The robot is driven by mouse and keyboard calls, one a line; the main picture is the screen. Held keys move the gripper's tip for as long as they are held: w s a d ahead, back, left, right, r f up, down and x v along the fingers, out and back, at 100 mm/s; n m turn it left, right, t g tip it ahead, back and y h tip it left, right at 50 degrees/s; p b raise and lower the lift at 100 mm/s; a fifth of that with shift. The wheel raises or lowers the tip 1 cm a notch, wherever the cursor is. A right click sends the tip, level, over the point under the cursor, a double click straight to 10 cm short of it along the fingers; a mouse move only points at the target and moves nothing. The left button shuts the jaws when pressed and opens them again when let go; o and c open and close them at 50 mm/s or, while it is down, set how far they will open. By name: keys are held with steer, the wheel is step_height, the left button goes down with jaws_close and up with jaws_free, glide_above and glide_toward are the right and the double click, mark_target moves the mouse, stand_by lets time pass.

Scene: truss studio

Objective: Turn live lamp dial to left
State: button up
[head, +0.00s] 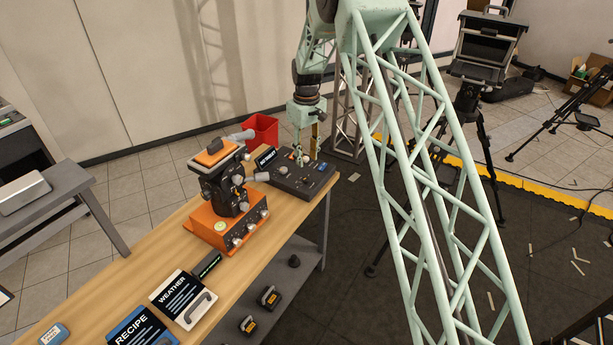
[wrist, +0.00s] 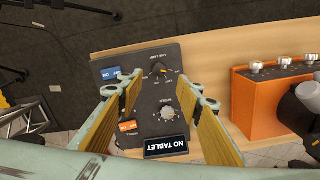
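A dark control box (wrist: 148,92) lies on the wooden table, upside down in the wrist view; it also shows in the head view (head: 292,181). A black pointer dial (wrist: 160,69) sits near its far edge, with small labels around it. A silver round knob (wrist: 168,113) sits nearer the sign. My gripper (wrist: 160,98) is open above the box, its fingers apart with nothing between them. In the head view my gripper (head: 307,147) hangs over the box.
The box also carries a blue switch (wrist: 111,73), an orange switch (wrist: 128,126) and a "NO TABLET" sign (wrist: 167,146). An orange unit (head: 230,228) with several knobs, bearing a black device (head: 222,185), stands beside it. A red bin (head: 262,130) is behind.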

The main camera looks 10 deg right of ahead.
mark_target(306, 178)
steer(key=shift+f, duration=4.95)
steer(key=c, duration=0.8)
steer(key=shift+c, duration=0.2)
steer(key=shift+m, duration=0.5)
steer(key=m+b, duration=0.2)
steer(key=m, duration=0.1)
steer(key=shift+m, duration=0.4)
steer(key=shift+m+b, duration=0.65)
steer(key=shift+m, duration=1.25)
